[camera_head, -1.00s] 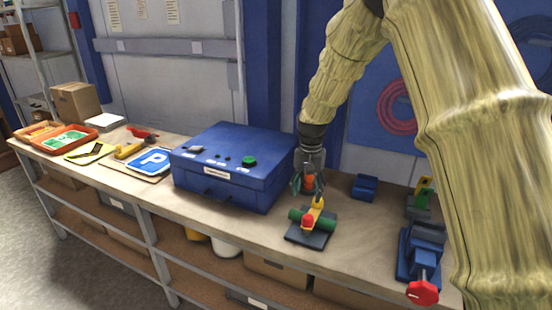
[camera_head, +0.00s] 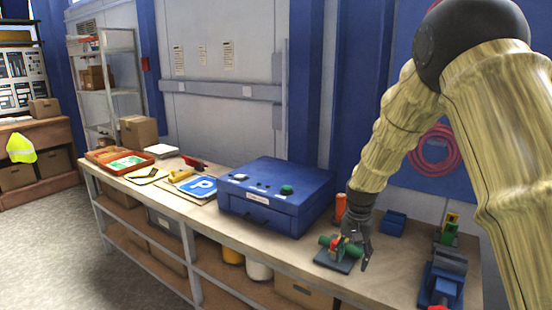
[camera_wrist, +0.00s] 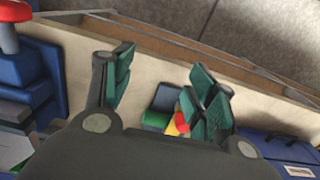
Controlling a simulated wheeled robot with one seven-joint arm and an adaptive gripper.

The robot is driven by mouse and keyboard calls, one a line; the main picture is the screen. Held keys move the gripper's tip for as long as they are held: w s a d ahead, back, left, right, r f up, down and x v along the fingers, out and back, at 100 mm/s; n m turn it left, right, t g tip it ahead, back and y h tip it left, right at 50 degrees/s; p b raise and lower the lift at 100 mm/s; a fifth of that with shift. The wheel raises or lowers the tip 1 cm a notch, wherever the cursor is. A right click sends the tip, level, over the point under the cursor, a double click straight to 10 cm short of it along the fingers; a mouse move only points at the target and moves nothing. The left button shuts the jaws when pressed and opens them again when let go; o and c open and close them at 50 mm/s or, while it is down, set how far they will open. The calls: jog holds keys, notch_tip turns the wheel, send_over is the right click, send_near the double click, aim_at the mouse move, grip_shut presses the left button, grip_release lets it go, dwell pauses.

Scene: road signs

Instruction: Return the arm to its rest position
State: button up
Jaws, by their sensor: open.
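My gripper (camera_head: 361,250) is open with nothing between its fingers. In the head view it hangs beside and partly in front of a small dark-based device with a green cylinder and red and yellow parts (camera_head: 333,258) on the workbench (camera_head: 290,250). In the wrist view the gripper's green-padded fingers (camera_wrist: 160,95) are spread apart, and the right one partly hides the device (camera_wrist: 157,120). I cannot tell whether the fingers touch it. My arm reaches down from the upper right of the head view.
A blue control box (camera_head: 276,197) with a green button stands left of my gripper. An orange cylinder (camera_head: 340,207) and a small blue block (camera_head: 393,223) stand behind it. A blue vise (camera_head: 446,275) is to the right. Signs and an orange tray (camera_head: 120,160) lie farther left.

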jog(key=s+f+n+b, duration=0.1)
jog(key=s+f+b, duration=0.1)
jog(key=s+f, duration=0.95)
jog(key=s+f+n+b, duration=0.15)
jog(key=s+f, duration=0.45)
jog(key=f, duration=1.1)
jog(key=s+f+n+b, duration=0.1)
jog(key=s+f, duration=0.3)
jog(key=s, duration=0.5)
jog(key=s+f+n+b, duration=0.1)
jog(key=s+f, duration=0.3)
jog(key=s, duration=0.6)
jog(key=s+f+n+b, duration=0.1)
jog(key=s+f, duration=0.4)
jog(key=s, duration=0.5)
jog(key=shift+s+a, duration=0.2)
jog(key=shift+s, duration=0.05)
jog(key=shift+n, duration=0.25)
